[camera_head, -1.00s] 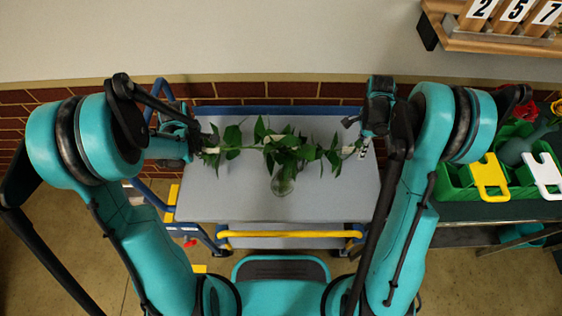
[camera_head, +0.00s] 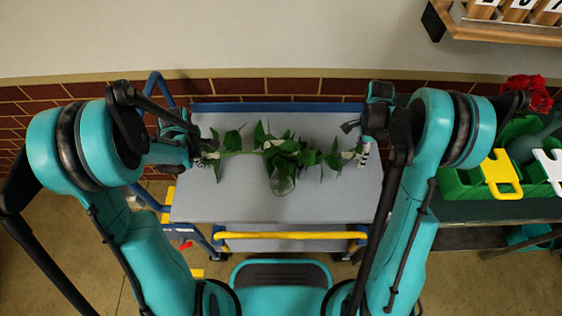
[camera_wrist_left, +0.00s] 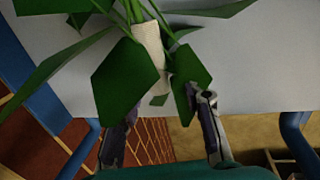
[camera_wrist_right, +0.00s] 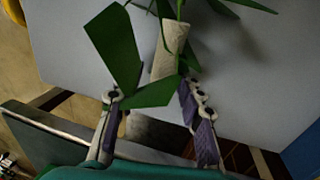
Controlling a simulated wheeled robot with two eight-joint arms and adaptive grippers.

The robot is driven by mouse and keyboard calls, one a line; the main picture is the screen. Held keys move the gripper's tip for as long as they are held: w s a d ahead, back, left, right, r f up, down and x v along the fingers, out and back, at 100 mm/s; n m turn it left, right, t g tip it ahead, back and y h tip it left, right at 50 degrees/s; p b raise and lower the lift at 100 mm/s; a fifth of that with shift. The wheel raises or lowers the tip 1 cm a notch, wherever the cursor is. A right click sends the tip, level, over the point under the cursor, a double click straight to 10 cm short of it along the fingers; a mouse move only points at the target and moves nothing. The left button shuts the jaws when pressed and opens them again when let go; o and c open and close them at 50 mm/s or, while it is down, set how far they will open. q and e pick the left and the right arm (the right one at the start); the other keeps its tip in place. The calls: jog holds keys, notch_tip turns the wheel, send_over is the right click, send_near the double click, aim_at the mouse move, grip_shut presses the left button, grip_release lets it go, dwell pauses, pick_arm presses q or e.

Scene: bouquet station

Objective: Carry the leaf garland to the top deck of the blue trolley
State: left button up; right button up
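The leaf garland (camera_head: 281,150), green with pale wrapped ends, stretches left to right over the grey top deck (camera_head: 320,207) of the blue trolley. It lies on the deck or just above it; I cannot tell which. My left gripper (camera_head: 204,157) is at its left end. In the left wrist view the pale wrap (camera_wrist_left: 149,47) is ahead of the spread fingers (camera_wrist_left: 163,112). My right gripper (camera_head: 354,146) is at its right end. In the right wrist view the wrap (camera_wrist_right: 170,48) is ahead of spread fingers (camera_wrist_right: 150,100), with a leaf partly between them.
A clear, glass-like thing (camera_head: 283,184) shows under the garland's middle. The trolley has a yellow front bar (camera_head: 290,235). A wall runs behind; the front deck is clear.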

jog(key=shift+r, duration=0.1)
pick_arm(q)
notch_tip(320, 180, up, 12)
jog(key=s, duration=0.2)
pick_arm(e)
notch_tip(320, 180, up, 12)
jog(key=w, duration=0.2)
jog(key=shift+w, duration=0.15)
pick_arm(q)
jog(key=shift+s+f, duration=0.1)
pick_arm(e)
jog(key=shift+f, duration=0.2)
dwell(0.4)
